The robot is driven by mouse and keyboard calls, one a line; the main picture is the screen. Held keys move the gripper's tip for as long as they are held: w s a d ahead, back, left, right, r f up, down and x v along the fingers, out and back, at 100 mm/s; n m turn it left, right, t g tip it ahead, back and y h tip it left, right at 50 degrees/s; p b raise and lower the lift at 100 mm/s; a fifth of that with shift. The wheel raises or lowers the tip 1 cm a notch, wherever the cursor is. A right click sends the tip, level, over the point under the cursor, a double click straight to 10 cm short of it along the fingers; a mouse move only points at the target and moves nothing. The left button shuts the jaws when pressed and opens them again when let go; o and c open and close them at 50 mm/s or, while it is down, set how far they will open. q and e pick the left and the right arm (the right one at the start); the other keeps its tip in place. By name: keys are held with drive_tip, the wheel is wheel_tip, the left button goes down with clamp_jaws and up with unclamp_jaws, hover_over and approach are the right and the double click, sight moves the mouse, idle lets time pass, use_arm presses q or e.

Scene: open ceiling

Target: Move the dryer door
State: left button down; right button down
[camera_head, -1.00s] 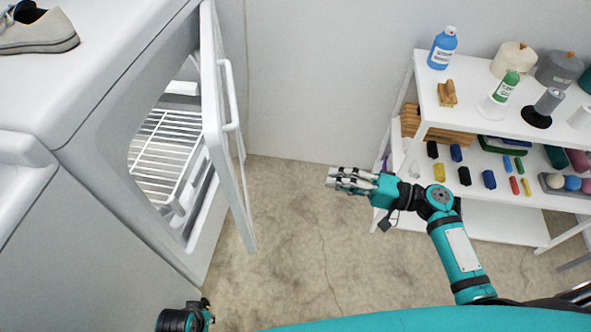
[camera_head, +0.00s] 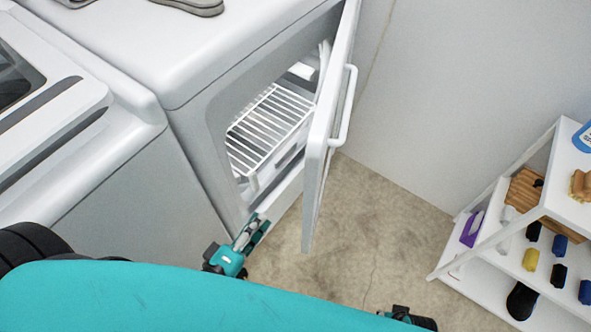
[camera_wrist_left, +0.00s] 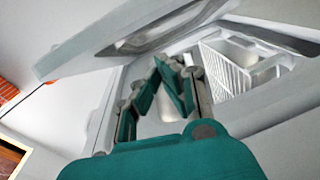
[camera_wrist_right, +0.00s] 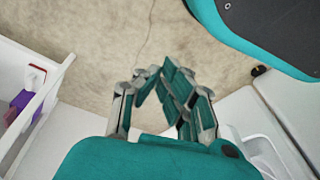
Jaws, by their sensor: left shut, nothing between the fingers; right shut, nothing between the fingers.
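The white dryer (camera_head: 190,105) stands at the left, and its door (camera_head: 318,150) is swung open to the right. The door's bar handle (camera_head: 347,110) is on the outer face, away from my left gripper. My left gripper (camera_head: 258,228) is shut and empty, by the lower front edge of the dryer opening, on the door's inner side. In the left wrist view its fingers (camera_wrist_left: 172,72) point toward the opening, with the door (camera_wrist_left: 130,35) above; I cannot tell whether they touch anything. My right gripper (camera_wrist_right: 160,78) is shut and empty above the floor.
A wire rack (camera_head: 268,128) sits inside the dryer. A white washer (camera_head: 75,120) adjoins it on the left, and a shoe (camera_head: 190,6) rests on top. A white shelf (camera_head: 480,262) with supplies stands at the right. The floor (camera_head: 375,215) between is bare.

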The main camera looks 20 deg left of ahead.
use_arm(q)
drive_tip(key=w+d+r+n, duration=0.1)
drive_tip(key=w+d, duration=0.1)
drive_tip(key=w, duration=0.3)
drive_tip(key=w+d+r+n+t+y, duration=0.1)
drive_tip(key=w+d+r, duration=0.1)
drive_tip(key=w, duration=0.3)
drive_tip(key=shift+d, duration=0.35)
use_arm(e)
drive_tip(key=shift+s+d+f+n+h, duration=0.4)
drive_tip(key=shift+s+n+h, duration=0.1)
drive_tip(key=shift+n+h, duration=0.15)
drive_tip(key=shift+r, duration=0.1)
